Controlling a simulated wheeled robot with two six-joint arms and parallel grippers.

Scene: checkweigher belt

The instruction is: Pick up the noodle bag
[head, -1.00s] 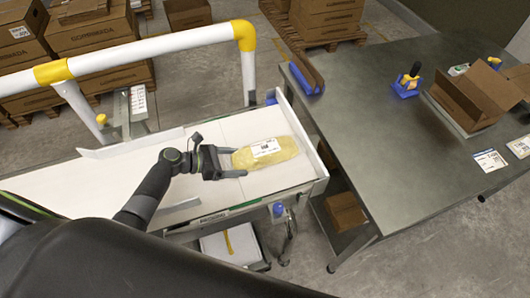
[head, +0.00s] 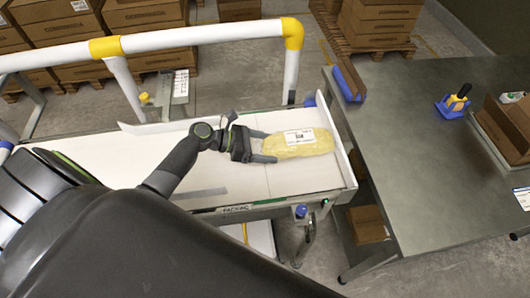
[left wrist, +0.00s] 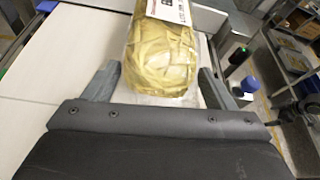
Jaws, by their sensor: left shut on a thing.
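The noodle bag (head: 305,146) is a clear, yellowish pack with a white printed label on top. It is over the right end of the white belt (head: 235,175); I cannot tell whether it touches the belt. My left gripper (head: 270,147) is shut on the bag's left end, one finger along each side. In the left wrist view the bag (left wrist: 160,60) extends forward between the two fingers of the left gripper (left wrist: 158,75), its far end cut off by the frame. My right gripper is not in view.
A white rail with yellow joints (head: 200,33) runs behind the belt. A grey metal table (head: 415,150) stands to the right, with a blue-and-yellow tool holder (head: 454,102) and an open cardboard box (head: 505,130). Stacked cartons (head: 65,35) fill the back.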

